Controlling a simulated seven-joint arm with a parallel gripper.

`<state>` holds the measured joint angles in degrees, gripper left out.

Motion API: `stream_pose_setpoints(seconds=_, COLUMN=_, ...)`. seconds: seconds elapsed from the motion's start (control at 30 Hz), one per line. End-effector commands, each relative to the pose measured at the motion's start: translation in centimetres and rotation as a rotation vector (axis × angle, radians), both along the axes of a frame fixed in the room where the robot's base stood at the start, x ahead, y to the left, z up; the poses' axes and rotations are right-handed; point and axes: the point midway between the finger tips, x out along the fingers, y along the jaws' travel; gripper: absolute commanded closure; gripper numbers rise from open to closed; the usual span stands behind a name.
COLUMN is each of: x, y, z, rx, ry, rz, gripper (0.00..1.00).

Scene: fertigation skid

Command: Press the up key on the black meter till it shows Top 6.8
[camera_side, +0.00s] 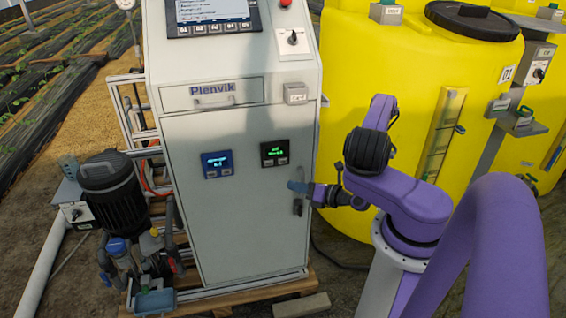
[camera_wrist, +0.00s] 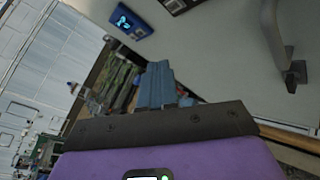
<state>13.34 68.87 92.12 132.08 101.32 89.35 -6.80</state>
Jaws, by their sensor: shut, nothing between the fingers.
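The black meter (camera_side: 274,153) is set in the front of the pale cabinet, on the right. It shows small green text that I cannot read, with keys along its lower edge. In the wrist view only part of the black meter (camera_wrist: 178,4) shows at the top edge. My gripper (camera_side: 291,186) is in front of the cabinet, below and slightly right of the black meter, apart from its keys. In the wrist view its blue-grey fingers (camera_wrist: 157,68) are shut together and empty.
A blue meter (camera_side: 217,164) with a lit display sits left of the black one; it also shows in the wrist view (camera_wrist: 131,22). A door handle (camera_side: 298,206) is just below my gripper. A yellow tank (camera_side: 420,85) stands right of the cabinet (camera_side: 240,235).

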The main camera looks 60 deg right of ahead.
Motion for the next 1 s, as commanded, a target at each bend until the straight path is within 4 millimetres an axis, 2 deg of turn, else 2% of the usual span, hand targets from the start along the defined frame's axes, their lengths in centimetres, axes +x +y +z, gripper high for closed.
stream_pose_setpoints(seconds=0.37, x=0.4, y=-0.4, z=0.0, rx=-0.003, ry=0.001, rz=0.005, gripper=1.0)
stream_pose_setpoints(seconds=1.0, x=5.5, y=-5.4, z=0.0, rx=-0.004, ry=-0.001, rz=0.006, gripper=1.0)
